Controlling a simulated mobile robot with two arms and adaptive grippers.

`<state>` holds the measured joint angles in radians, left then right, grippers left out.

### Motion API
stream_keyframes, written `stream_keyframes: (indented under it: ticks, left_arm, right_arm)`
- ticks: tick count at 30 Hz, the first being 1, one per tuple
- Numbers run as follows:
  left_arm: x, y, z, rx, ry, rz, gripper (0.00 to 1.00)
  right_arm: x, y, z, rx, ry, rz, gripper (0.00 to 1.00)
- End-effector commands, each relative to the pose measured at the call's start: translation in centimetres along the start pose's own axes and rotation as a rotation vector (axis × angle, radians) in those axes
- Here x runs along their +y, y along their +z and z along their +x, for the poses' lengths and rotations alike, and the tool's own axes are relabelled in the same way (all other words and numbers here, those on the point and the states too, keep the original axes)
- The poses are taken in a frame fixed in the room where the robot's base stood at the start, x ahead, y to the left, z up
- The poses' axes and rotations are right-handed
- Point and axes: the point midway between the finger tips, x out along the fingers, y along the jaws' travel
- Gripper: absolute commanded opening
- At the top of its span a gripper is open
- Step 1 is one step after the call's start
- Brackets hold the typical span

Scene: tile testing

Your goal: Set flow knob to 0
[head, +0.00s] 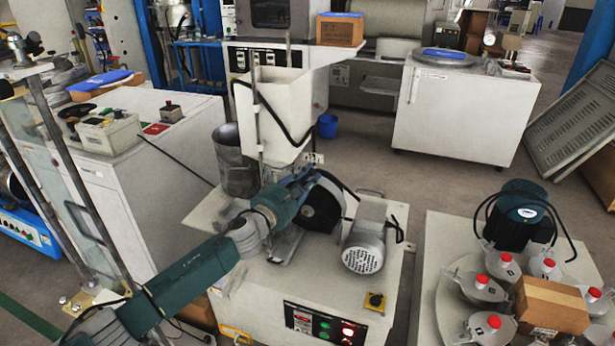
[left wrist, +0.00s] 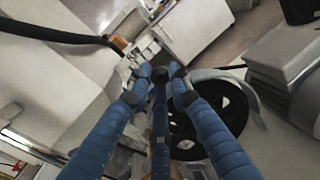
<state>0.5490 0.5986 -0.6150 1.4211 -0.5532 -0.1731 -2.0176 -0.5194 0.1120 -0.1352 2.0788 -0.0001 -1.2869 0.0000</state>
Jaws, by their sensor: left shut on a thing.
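My left gripper (head: 308,176) reaches in from the left to the bottom of the white hopper (head: 270,108), just above the black wheel (head: 322,205). In the left wrist view, the blue fingers of my left gripper (left wrist: 160,73) converge and are shut on the flow knob, beside a small pale fitting (left wrist: 142,50). The fingertips hide the knob, so its setting cannot be read. The wheel (left wrist: 208,115) shows just right of the fingers. My right gripper is not in view.
A grey motor (head: 364,247) stands right of the wheel, and a metal bucket (head: 235,165) stands left of the hopper. A black cable (left wrist: 55,33) runs near the fingers. The machine's front panel (head: 325,325) has lit buttons. A yellow-and-black switch (head: 375,301) sits nearby.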

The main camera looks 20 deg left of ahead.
Motion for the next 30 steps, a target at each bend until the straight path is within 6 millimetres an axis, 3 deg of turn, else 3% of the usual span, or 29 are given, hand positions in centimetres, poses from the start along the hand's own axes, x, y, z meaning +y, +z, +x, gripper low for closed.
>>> stream_keyframes:
  ticks: [9, 16, 17, 20, 30]
  left_arm:
    - [2.8, -0.4, -0.5, -0.002, 0.002, 0.001, 0.0]
    - [3.0, -0.4, -0.5, -0.002, 0.004, 0.0, 0.0]
    - [3.0, -0.4, -0.5, -0.002, 0.005, 0.0, 0.21]
    - [3.0, -0.4, -0.5, -0.002, 0.005, 0.001, 0.38]
    - [3.0, -0.3, -0.7, -0.002, 0.004, 0.001, 0.38]
  right_arm:
    - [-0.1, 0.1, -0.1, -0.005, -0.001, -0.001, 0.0]
    - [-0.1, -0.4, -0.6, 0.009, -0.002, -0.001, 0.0]
    - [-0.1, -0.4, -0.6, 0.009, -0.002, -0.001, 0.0]
    - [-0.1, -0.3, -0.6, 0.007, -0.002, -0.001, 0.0]
    - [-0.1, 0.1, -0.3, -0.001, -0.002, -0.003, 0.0]
